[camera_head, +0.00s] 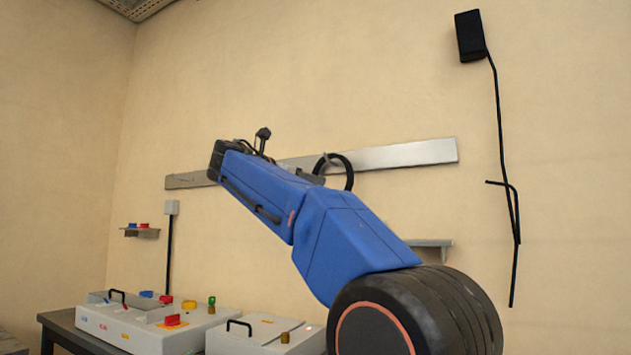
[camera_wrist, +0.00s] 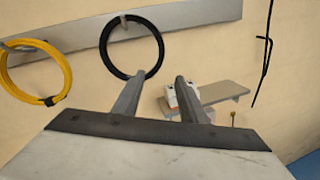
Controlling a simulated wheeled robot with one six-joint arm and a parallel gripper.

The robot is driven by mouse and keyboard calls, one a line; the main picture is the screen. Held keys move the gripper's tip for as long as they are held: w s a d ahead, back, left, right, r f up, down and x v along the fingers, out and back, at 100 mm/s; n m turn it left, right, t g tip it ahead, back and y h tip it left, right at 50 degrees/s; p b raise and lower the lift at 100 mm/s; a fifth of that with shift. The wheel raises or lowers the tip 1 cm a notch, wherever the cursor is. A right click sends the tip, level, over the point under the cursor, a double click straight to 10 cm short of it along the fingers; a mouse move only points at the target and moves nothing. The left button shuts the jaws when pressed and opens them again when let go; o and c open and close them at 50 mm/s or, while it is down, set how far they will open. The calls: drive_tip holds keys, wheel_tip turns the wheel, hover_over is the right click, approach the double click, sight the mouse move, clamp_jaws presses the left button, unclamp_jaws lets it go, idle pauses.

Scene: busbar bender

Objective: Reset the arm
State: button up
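My blue arm reaches up and to the left across the head view, in front of the wall. Its far end is by the metal wall rail, and the gripper fingers cannot be made out there. In the wrist view my gripper (camera_wrist: 160,95) shows two grey fingers set apart, with nothing held between them. Beyond the fingers a black cable loop (camera_wrist: 132,46) hangs on the wall rail. It does not appear to be gripped.
A yellow cable loop (camera_wrist: 35,70) hangs left of the black one on the rail (camera_wrist: 190,22). A small shelf (camera_wrist: 222,91) is on the wall. In the head view, control boxes (camera_head: 150,325) with coloured knobs stand on a table (camera_head: 62,328); a black cord (camera_head: 500,130) hangs at right.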

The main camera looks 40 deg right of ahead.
drive_tip(key=shift+a, duration=0.25)
drive_tip(key=s+a+f+m+t+y, duration=0.1)
drive_tip(key=s+a+f+m+y, duration=0.15)
drive_tip(key=f, duration=0.85)
drive_tip(key=s+a+f+m+t+y, duration=0.1)
drive_tip(key=s+a+f+y, duration=0.25)
drive_tip(key=f, duration=0.75)
drive_tip(key=s+a+f+m+t+y, duration=0.15)
drive_tip(key=a+f+y, duration=0.25)
drive_tip(key=f, duration=0.7)
drive_tip(key=s+a+f+m+y, duration=0.2)
drive_tip(key=s+a+f, duration=0.3)
drive_tip(key=f, duration=0.5)
drive_tip(key=s+a+f+m+g+y, duration=0.1)
drive_tip(key=s+a+f+m+y, duration=0.2)
drive_tip(key=s+a+f+m, duration=0.2)
drive_tip(key=s+a+f+m+g+y, duration=0.1)
drive_tip(key=s+a+f+m, duration=0.3)
drive_tip(key=s+f, duration=0.6)
drive_tip(key=shift+a+f+y, duration=0.5)
drive_tip(key=shift+f+y, duration=0.4)
drive_tip(key=shift+f, duration=2.5)
